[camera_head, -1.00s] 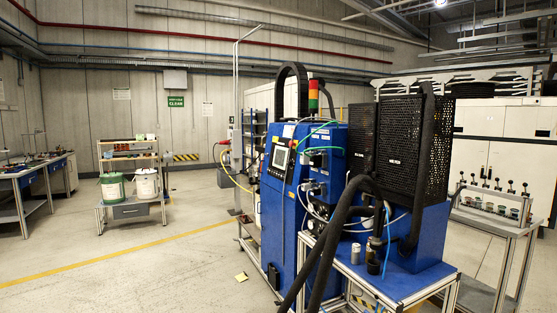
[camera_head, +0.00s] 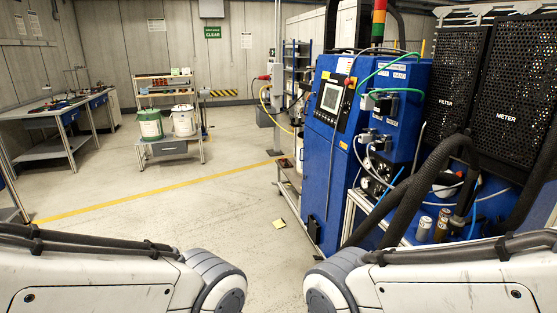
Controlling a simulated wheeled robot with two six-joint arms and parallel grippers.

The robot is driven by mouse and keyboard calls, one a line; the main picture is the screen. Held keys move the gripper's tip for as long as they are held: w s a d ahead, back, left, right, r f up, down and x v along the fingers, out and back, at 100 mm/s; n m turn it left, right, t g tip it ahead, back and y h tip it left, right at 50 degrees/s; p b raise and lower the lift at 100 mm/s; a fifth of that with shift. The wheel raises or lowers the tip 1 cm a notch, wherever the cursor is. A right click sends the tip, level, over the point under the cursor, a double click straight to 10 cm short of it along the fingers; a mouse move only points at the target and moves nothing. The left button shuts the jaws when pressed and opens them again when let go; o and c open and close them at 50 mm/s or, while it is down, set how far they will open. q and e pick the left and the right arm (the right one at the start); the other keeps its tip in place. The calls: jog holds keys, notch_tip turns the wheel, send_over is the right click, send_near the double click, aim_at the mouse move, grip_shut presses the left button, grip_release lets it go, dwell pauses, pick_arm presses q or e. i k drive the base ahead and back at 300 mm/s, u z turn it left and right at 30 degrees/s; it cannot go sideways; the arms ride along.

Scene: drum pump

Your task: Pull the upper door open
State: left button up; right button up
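A blue machine cabinet (camera_head: 335,165) stands right of centre, with a screen panel (camera_head: 331,97) on its upper front. To its right are two black perforated panels, one marked FILTER (camera_head: 450,75) and one marked METER (camera_head: 515,85), and both look shut. I cannot tell which of these surfaces is the upper door, and I see no open door. Thick black hoses (camera_head: 425,190) run in front of the machine's right part. Only my arm links show at the lower left and lower right; both grippers are out of view.
A workbench (camera_head: 60,125) stands at the left. A small rack with two buckets (camera_head: 184,121) stands at the back. The floor between them and the machine is mostly clear, with a yellow line (camera_head: 150,192) and a small yellow piece (camera_head: 279,224) on it.

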aim_at(332, 71)
jog(key=u, duration=0.1)
jog(key=i, duration=4.15)
jog(key=z, duration=0.2)
